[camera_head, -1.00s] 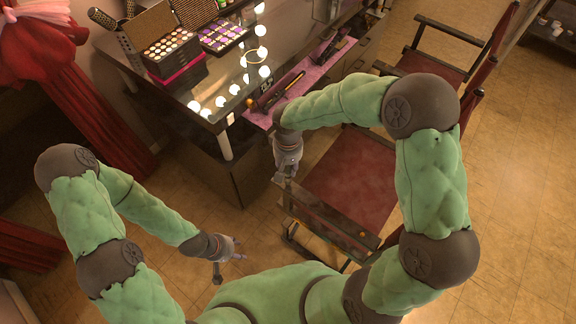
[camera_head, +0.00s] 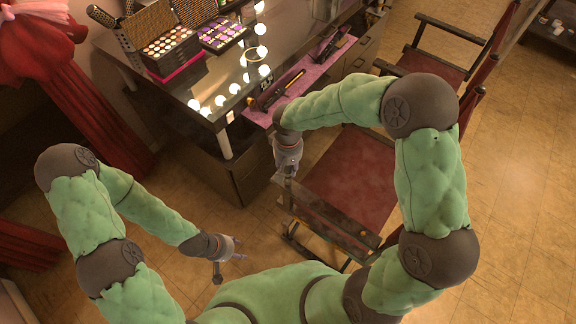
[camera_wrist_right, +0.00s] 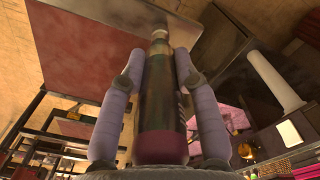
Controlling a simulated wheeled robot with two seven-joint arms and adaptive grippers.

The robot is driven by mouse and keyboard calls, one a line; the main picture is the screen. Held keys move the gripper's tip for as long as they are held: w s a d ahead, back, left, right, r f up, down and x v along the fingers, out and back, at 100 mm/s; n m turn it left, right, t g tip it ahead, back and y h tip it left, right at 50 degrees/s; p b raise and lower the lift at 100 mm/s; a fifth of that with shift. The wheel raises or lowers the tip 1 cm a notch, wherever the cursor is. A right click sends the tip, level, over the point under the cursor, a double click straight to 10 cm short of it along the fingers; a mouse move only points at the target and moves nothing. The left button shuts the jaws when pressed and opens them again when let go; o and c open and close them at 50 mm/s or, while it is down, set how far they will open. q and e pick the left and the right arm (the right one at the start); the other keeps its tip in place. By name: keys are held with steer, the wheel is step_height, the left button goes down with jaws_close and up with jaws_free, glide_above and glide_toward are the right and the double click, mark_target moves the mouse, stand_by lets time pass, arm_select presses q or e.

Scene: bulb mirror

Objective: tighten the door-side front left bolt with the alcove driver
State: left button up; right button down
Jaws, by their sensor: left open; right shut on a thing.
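My right gripper (camera_head: 289,172) points down by the near left corner of the red-seated chair (camera_head: 350,180). In the right wrist view its two fingers (camera_wrist_right: 160,85) are shut around a driver (camera_wrist_right: 160,125) with a dark handle and a dark red end. The driver's far end lies close to a grey flat edge; I cannot tell whether it touches. The head view does not show a bolt clearly at this corner, as the gripper covers it. My left gripper (camera_head: 230,262) is open and empty, low above the floor.
A lit vanity table (camera_head: 215,125) stands at left, with palettes (camera_head: 170,48) and bulbs. A pink mat (camera_head: 262,118) on it holds a dark tool (camera_head: 283,90). A second red chair (camera_head: 435,70) stands behind. Tiled floor is free at right.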

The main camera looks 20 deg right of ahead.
steer(key=shift+s+f+b, duration=0.1)
steer(key=shift+f+b, duration=0.45)
steer(key=shift+b, duration=0.1)
stand_by(0.8)
steer(key=shift+b, duration=0.35)
stand_by(1.0)
steer(key=shift+r+p, duration=0.65)
steer(key=shift+r, duration=0.35)
stand_by(0.5)
steer(key=shift+r+p, duration=1.5)
steer(key=shift+r, duration=0.65)
